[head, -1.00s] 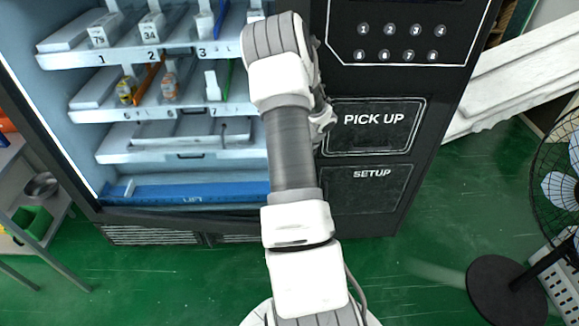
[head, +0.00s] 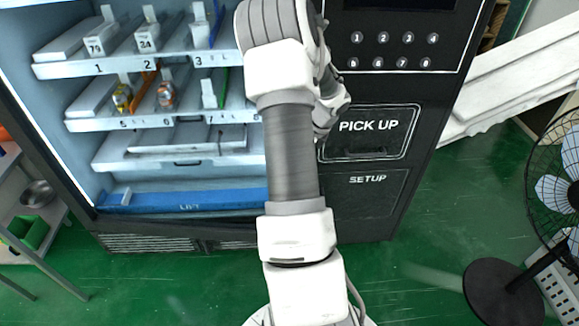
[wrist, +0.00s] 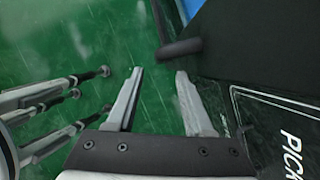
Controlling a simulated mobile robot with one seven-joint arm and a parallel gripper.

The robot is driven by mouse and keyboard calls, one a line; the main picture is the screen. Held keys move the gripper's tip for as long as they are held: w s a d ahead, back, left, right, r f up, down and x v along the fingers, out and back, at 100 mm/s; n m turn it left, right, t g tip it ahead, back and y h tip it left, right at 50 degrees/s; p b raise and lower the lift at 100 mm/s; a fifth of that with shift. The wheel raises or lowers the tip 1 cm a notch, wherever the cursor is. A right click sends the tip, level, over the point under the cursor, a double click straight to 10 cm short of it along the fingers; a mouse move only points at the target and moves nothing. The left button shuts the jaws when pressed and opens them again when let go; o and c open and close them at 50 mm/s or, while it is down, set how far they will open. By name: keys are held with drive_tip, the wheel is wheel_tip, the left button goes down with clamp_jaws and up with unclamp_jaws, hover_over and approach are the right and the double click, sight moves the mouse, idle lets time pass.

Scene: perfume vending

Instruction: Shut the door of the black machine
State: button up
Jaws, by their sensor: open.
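The black machine (head: 365,220) stands ahead in the head view, with lit shelves at left and a keypad and PICK UP panel at right. I cannot tell its door clearly in the head view, as my arm covers the middle of the machine. In the wrist view, a dark panel of the machine (wrist: 250,45) fills the upper right, and a short dark bar (wrist: 180,51) sticks out to its left. My gripper (wrist: 160,73) is open and empty, its fingertips just below the bar. I cannot tell whether they touch it.
A PICK UP panel (head: 366,132) is right of my arm. A black fan (head: 500,285) stands at lower right. A grey shelf (head: 50,215) with a green bin (head: 30,230) is at left. Green floor (head: 180,285) is free in front of the machine.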

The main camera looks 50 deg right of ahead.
drive_tip(key=v, duration=0.8)
drive_tip(key=shift+p, duration=0.3)
